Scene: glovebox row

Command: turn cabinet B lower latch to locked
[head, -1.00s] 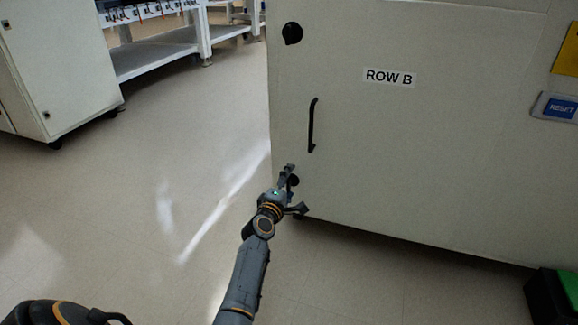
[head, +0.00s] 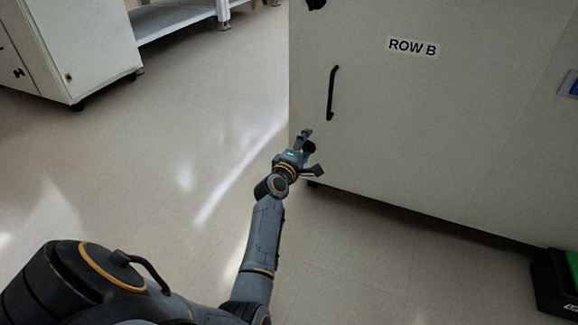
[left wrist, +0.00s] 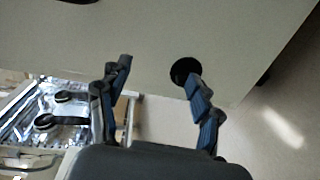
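Cabinet B (head: 470,130) is a pale cabinet labelled ROW B at the right of the head view. Its lower latch (head: 309,147) is a dark round knob near the lower left door corner, partly hidden by my left gripper (head: 312,152). In the left wrist view the latch (left wrist: 182,70) lies just beyond the tip of the right-hand finger, off-centre to the right. My left gripper (left wrist: 158,72) is open there, with its fingers spread and nothing between them. I cannot tell whether a finger touches the latch, or which way the latch is turned. My right gripper is out of view.
A black upper latch (head: 316,4) is cut by the top edge; a black bar handle (head: 332,93) is below it. Another pale cabinet (head: 75,50) stands at the upper left. A black and green box (head: 555,285) is at the lower right. The floor left of cabinet B is clear.

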